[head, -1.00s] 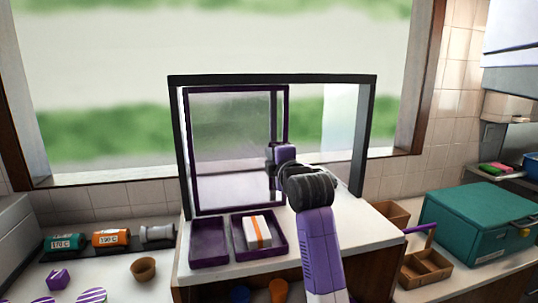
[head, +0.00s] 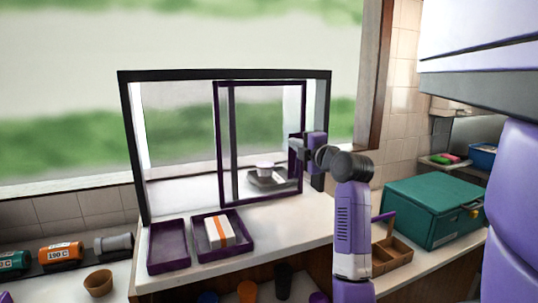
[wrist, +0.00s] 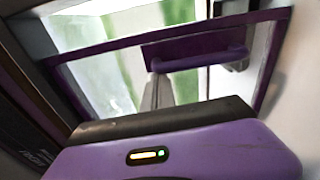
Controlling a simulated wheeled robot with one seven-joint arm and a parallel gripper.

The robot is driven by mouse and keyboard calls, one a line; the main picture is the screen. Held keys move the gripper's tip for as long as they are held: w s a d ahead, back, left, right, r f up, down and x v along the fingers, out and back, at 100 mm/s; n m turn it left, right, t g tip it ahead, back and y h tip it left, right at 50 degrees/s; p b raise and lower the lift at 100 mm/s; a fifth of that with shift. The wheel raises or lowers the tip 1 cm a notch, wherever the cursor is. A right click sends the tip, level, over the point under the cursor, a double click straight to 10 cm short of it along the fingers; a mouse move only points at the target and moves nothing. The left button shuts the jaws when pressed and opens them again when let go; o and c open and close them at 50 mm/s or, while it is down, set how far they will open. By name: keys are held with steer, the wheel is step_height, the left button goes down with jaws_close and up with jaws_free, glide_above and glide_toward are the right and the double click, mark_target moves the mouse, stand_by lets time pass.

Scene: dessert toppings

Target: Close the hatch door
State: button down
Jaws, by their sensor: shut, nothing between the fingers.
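The hatch door (head: 217,150) is a clear pane in a thin purple frame. It stands upright inside the black hatch frame (head: 131,150), across its middle and right. A gap shows between the door and the left post, and a narrower one on the right. My gripper (head: 299,147) is shut and empty at the door's right edge; I cannot tell whether it touches. In the wrist view the purple door handle (wrist: 203,59) lies just beyond my grey fingers (wrist: 157,92).
Two purple trays (head: 168,263) stand on the counter before the hatch, one holding a white box with an orange stripe (head: 220,233). A dark tray with a white cup (head: 264,167) shows through the pane. A teal case (head: 433,212) and wooden caddy (head: 391,250) stand right.

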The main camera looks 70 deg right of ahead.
steer(key=s+d+b, duration=0.2)
steer(key=s+d, duration=0.2)
steer(key=s, duration=0.1)
steer(key=shift+d, duration=0.15)
steer(key=shift+s+d, duration=0.1)
steer(key=shift+s, duration=0.1)
steer(key=w, duration=0.1)
steer(key=w+a, duration=0.1)
steer(key=w, duration=0.1)
steer(key=w+a, duration=0.1)
steer(key=shift+w+f+b, duration=0.15)
steer(key=shift+w+b, duration=0.05)
steer(key=shift+b, duration=0.1)
steer(key=b+v, duration=0.1)
steer(key=v, duration=0.9)
steer(key=shift+b, duration=0.3)
steer(key=shift+a, duration=0.1)
